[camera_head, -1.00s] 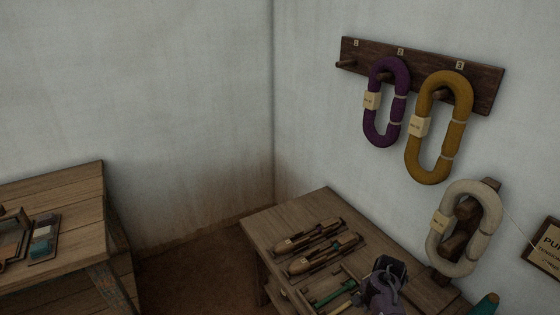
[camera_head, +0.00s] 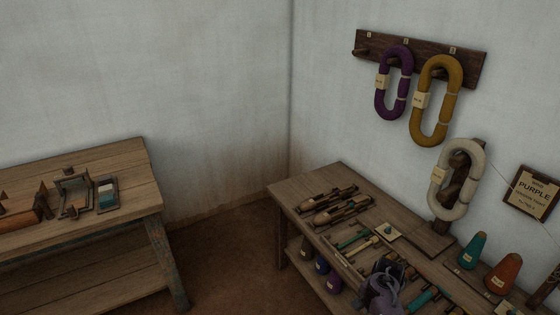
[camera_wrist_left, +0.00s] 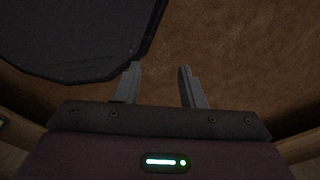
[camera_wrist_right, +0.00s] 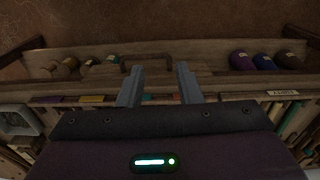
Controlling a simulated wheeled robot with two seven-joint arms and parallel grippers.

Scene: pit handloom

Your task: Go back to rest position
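My left gripper (camera_wrist_left: 159,72) is open and empty in the left wrist view, with brown floor (camera_wrist_left: 225,50) beyond its fingers. It is not seen in the head view. My right gripper (camera_wrist_right: 159,82) is open in the right wrist view, with nothing seen held between its fingers. It points toward a wooden bench edge and a lower shelf. In the head view a purple-grey part of my right arm (camera_head: 383,297) shows at the bottom, over the right bench (camera_head: 312,190); its fingers cannot be made out there.
The right bench carries wooden shuttles (camera_head: 328,203), a teal cone (camera_head: 471,252) and an orange cone (camera_head: 503,273). Purple (camera_head: 380,85), yellow (camera_head: 418,112) and white (camera_head: 437,190) hanks hang on the wall. A left bench (camera_head: 110,160) holds small tools. Floor (camera_head: 225,250) is clear between the benches.

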